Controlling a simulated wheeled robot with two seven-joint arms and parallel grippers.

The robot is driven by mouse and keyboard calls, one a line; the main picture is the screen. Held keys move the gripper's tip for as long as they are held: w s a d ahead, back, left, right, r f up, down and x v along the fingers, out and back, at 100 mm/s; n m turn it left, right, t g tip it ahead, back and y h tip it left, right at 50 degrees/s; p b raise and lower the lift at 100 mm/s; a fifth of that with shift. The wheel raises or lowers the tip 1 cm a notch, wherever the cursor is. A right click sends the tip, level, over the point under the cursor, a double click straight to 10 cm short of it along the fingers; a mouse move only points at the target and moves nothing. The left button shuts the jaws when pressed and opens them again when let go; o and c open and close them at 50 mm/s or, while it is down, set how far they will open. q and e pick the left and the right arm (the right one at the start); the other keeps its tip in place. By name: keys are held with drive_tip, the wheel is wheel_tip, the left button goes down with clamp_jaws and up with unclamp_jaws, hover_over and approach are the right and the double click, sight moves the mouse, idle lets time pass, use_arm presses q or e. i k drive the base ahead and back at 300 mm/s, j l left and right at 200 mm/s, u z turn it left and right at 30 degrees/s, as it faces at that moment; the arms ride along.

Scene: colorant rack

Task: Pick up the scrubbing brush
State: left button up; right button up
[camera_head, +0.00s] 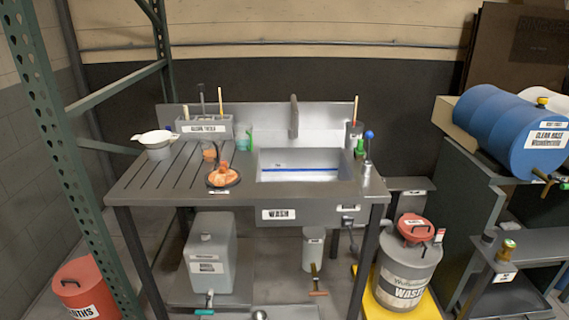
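I cannot pick out the scrubbing brush with certainty. Thin handles stand up from a grey tool holder (204,129) at the back left of the wash table (150,180). A light wooden handle (355,108) stands in a dark cup (353,135) right of the sink; whatever is at its lower end is hidden. An orange object (221,177) with a dark round base lies near the table's front edge, left of the sink. Neither of my grippers is in view.
The sink basin (290,165) has a tall faucet (293,115). A green post (55,130) rises at the left.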

sight(358, 155)
drive_tip(key=i+l+u, duration=0.1)
drive_tip(key=u, duration=0.45)
drive_tip(key=i+l+u, duration=0.2)
drive_tip(key=l, duration=0.25)
drive_tip(key=l+u, duration=0.2)
drive_tip(key=l, duration=0.2)
drive_tip(key=l+u, duration=0.2)
drive_tip(key=l, duration=0.25)
drive_tip(key=i+l, duration=0.1)
drive_tip(key=l, duration=0.95)
drive_tip(key=i+l+u, duration=0.1)
drive_tip(key=l, duration=0.45)
